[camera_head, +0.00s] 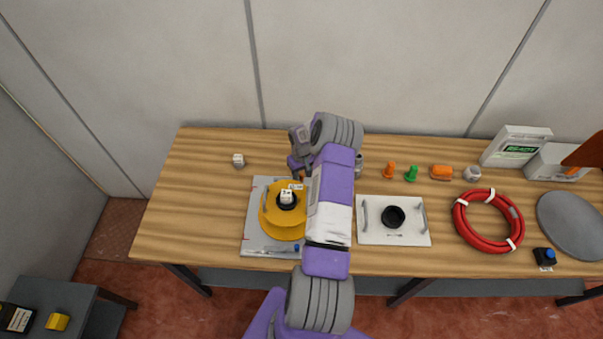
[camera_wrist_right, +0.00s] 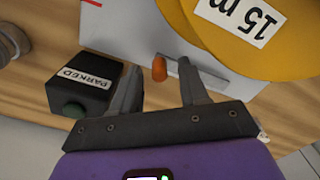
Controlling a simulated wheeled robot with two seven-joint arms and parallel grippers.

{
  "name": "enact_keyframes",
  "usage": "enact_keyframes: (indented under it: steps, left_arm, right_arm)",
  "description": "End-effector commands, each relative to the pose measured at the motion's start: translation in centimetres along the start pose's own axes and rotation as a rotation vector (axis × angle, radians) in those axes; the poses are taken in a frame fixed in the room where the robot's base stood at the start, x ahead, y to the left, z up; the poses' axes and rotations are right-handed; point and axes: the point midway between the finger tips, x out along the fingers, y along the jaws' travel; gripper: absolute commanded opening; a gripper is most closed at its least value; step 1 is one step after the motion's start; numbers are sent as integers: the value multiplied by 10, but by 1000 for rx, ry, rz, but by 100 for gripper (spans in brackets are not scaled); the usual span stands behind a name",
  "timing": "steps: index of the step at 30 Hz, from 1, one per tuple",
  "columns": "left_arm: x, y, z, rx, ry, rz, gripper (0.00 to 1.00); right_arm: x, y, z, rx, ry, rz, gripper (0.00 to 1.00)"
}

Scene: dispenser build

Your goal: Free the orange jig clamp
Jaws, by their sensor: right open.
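The orange jig clamp (camera_wrist_right: 159,68) is a small rounded orange piece at the edge of a pale jig plate (camera_head: 258,243). A yellow reel (camera_head: 277,225) labelled "15 m" lies on that plate, with a white block (camera_head: 287,197) at its centre. My right gripper (camera_head: 298,166) is at the plate's back edge, its fingers pointing toward it. In the right wrist view its two fingers are apart, and the clamp shows in the gap between their tips. I cannot tell whether either finger touches it. My right arm hides part of the plate's right side. My left gripper is not in view.
A black box (camera_wrist_right: 80,92) marked "PARKED" with a green button stands close beside one finger. Right of my arm lie a white handled plate (camera_head: 374,233), orange and green pegs (camera_head: 411,173) and a red hose coil (camera_head: 460,219). The table's left end is mostly clear.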

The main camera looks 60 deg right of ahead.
Motion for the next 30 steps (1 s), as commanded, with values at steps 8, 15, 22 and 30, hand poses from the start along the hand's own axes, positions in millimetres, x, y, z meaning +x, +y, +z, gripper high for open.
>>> enact_keyframes:
  steps: [8,15,22,30]
  left_arm:
    - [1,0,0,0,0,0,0]
    - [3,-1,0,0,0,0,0]
    - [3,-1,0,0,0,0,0]
    - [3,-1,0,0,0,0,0]
  right_arm:
    - [-17,1,-1,0,2,2,44]
    - [-58,0,-1,-1,2,2,44]
    - [-75,0,0,-1,0,1,44]
    - [-76,0,0,0,0,0,44]
